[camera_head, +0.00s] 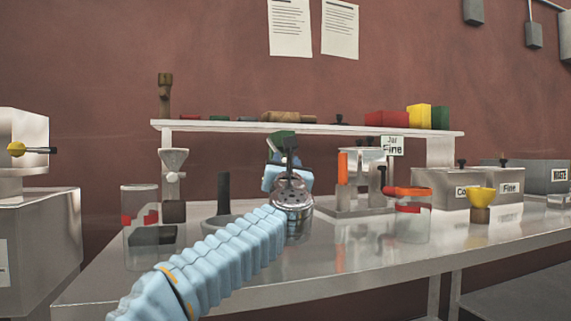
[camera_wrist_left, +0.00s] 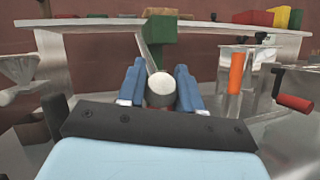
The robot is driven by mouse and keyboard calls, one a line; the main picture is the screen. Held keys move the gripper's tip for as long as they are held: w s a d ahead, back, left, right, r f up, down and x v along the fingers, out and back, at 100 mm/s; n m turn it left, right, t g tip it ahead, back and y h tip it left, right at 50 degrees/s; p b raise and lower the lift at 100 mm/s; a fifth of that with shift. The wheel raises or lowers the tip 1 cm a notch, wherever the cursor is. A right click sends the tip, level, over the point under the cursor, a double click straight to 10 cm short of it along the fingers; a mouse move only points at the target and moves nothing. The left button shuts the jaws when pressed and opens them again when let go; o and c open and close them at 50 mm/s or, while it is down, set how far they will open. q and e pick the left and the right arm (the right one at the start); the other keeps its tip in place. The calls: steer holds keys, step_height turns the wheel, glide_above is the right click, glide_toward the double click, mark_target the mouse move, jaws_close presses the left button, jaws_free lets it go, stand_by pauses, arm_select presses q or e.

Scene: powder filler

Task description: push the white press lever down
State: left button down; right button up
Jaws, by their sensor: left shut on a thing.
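The white press lever shows in the left wrist view as a pale round end (camera_wrist_left: 160,89) with a thin arm rising behind it. My left gripper (camera_wrist_left: 160,93) has its two blue fingers on either side of this end and is shut on it. In the head view, my left gripper (camera_head: 289,164) is over the bench, in front of the shelf, and my own wrist hides most of the lever. A green block (camera_head: 284,140) shows just behind the fingers; it also shows in the left wrist view (camera_wrist_left: 162,27). My right gripper is not in view.
A steel bench (camera_head: 345,258) carries a shelf (camera_head: 225,127) at the back. A clear jar (camera_head: 142,250) stands left, another clear jar (camera_head: 412,224) right. A metal frame with an orange handle (camera_head: 343,166) stands right of my gripper. A yellow funnel (camera_head: 481,195) is further right.

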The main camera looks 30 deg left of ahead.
arm_select(q)
steer(key=shift+w+d+f, duration=0.15)
steer(key=shift+w+f, duration=0.05)
steer(key=shift+f, duration=0.05)
stand_by(0.6)
steer(key=c, duration=0.8)
jaws_free()
steer(key=shift+w, duration=0.1)
steer(key=shift+o, duration=0.2)
steer(key=b+v, duration=0.3)
steer(key=v, duration=1)
steer(key=shift+s+b, duration=0.3)
steer(key=shift+s, duration=0.1)
steer(key=shift+d, duration=0.15)
